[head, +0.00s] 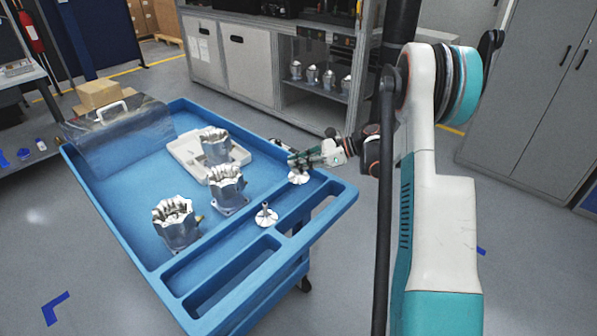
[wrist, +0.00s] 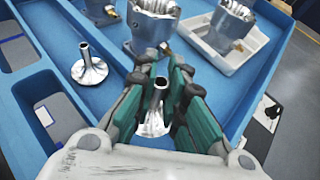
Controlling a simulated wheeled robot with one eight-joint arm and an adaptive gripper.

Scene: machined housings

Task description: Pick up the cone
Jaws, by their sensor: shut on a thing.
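A shiny metal cone (head: 298,178) with a flared base and thin neck is at the right side of the blue cart. My gripper (head: 300,160) is over it, with its fingers around the neck. In the wrist view the cone (wrist: 154,122) stands between the green pads of my gripper (wrist: 162,85), which is shut on it. Whether its base touches the cart is unclear. A second similar cone (head: 266,217) stands upright on the cart, apart from my gripper; it also shows in the wrist view (wrist: 90,70).
Metal housings (head: 176,226), (head: 227,190) stand on the blue cart (head: 115,215). Another housing (head: 215,147) sits in a white tray (head: 184,150). A clear case (head: 120,135) is at the cart's left back. Empty slots (head: 230,275) line the near edge.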

